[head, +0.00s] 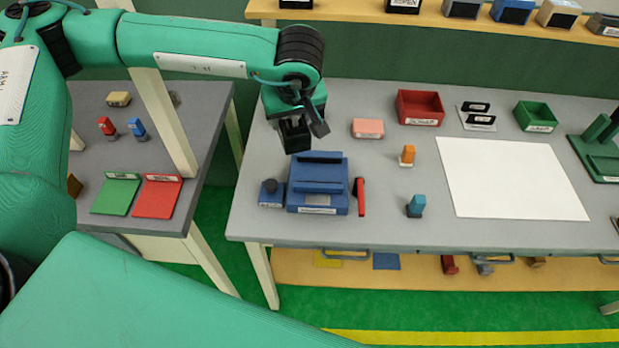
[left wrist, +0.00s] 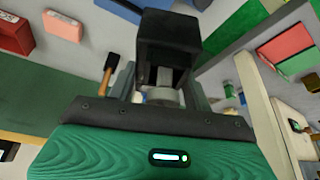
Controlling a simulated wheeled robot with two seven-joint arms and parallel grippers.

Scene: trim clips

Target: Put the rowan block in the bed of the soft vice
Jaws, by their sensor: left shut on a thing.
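My left gripper (head: 299,124) hangs over the far left part of the grey table, just behind and above the blue vice (head: 318,201). It is shut on a dark block (head: 295,136), which also shows large in the left wrist view (left wrist: 168,38). The block's label is not readable, so I cannot tell whether it is the rowan block. The vice stands on the table with its bed facing up, and its label is too small to read. The block appears apart from the vice. My right gripper is not in view.
A red handle (head: 361,197) and a small blue block with a dark knob (head: 271,194) flank the vice. A pink block (head: 368,128), an orange piece (head: 407,155) and a red bin (head: 420,106) stand to the right. A white sheet (head: 510,180) lies bare.

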